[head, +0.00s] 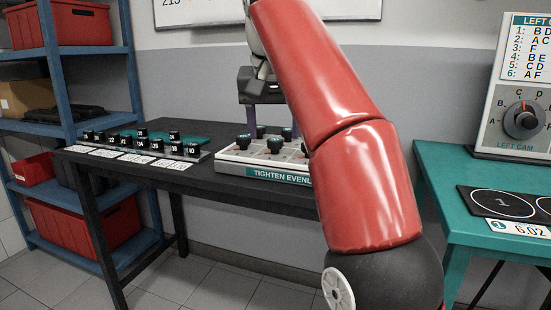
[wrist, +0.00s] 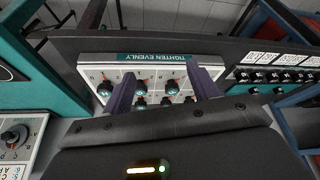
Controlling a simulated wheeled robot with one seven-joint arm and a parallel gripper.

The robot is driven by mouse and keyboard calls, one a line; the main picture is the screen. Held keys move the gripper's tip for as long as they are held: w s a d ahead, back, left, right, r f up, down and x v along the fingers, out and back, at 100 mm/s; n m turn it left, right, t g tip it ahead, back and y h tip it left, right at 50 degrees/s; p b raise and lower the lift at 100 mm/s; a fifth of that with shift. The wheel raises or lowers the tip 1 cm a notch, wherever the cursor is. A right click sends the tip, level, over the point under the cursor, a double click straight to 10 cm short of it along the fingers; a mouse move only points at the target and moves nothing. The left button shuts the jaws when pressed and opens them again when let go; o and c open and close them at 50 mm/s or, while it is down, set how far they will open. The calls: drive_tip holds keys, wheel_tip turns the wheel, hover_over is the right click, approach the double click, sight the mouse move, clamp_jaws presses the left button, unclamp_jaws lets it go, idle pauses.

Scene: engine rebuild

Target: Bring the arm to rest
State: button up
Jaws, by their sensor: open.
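My red arm crosses the middle of the head view, bent down towards the black table. My gripper (head: 266,118) hangs over the white panel (head: 228,163) marked "TIGHTEN EVENLY", with its purple fingers apart. In the wrist view my gripper (wrist: 160,95) shows both fingers spread wide, with nothing held between them. The panel (wrist: 100,73) and its several dark green knobs (wrist: 140,87) lie beyond the fingertips. Part of the panel is hidden behind my arm in the head view.
Several black numbered pieces (head: 142,143) and white label cards (head: 103,153) sit on the black table's (head: 215,183) left. A blue shelf (head: 60,85) with red bins stands at the left. A teal table (head: 450,185) at the right bears a dial box (head: 510,137) and a black mat (head: 485,213).

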drive_tip(key=s+d+f, duration=1.2)
drive_tip(key=s+f, duration=0.4)
drive_tip(key=f, duration=0.4)
drive_tip(key=s+d+f+t, duration=0.1)
drive_tip(key=s+d+f, duration=0.2)
drive_tip(key=s+f, duration=0.4)
wheel_tip(320, 180, down, 4)
drive_tip(key=shift+s+d+r, duration=0.2)
drive_tip(key=shift+s+d, duration=0.05)
drive_tip(key=shift+d, duration=0.05)
